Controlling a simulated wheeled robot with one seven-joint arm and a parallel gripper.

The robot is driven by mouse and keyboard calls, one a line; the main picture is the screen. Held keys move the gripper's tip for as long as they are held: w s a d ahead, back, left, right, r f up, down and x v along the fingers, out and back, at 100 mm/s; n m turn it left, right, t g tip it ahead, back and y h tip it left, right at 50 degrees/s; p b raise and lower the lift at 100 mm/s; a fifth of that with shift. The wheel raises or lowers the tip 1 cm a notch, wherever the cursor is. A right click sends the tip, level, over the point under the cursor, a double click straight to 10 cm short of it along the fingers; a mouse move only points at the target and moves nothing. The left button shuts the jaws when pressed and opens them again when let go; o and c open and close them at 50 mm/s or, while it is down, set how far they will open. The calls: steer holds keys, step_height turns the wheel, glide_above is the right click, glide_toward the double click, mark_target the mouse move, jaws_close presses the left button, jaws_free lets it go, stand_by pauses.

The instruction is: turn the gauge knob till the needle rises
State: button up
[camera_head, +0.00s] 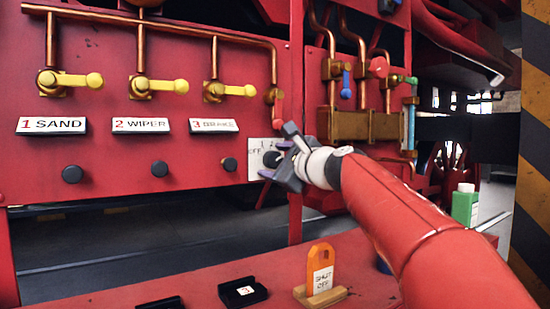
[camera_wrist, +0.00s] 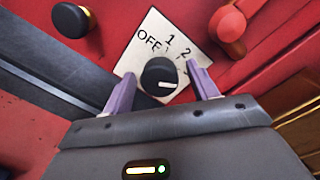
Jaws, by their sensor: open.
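A black round knob (camera_wrist: 159,77) with a white pointer line sits on a white plate (camera_wrist: 143,52) marked OFF, 1, 2 and a partly hidden mark. The pointer line points right in the wrist view, away from OFF. In the head view the knob (camera_head: 271,159) is at the right end of the red panel. My gripper (camera_wrist: 161,73) is open, with its purple fingers on either side of the knob. It also shows in the head view (camera_head: 273,161). I cannot tell whether the fingers touch the knob. I can make out no gauge needle in either view.
Yellow-handled valves (camera_head: 70,80) line the panel above labels SAND (camera_head: 51,125), WIPER and a third. Black buttons (camera_head: 72,174) sit below. A red-handled lever (camera_wrist: 228,25) is close by. An orange SHUT OFF tag (camera_head: 321,268) and green bottle (camera_head: 465,204) stand lower down.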

steer(key=shift+w+a, duration=0.15)
steer(key=shift+c, duration=0.5)
steer(key=c, duration=0.9)
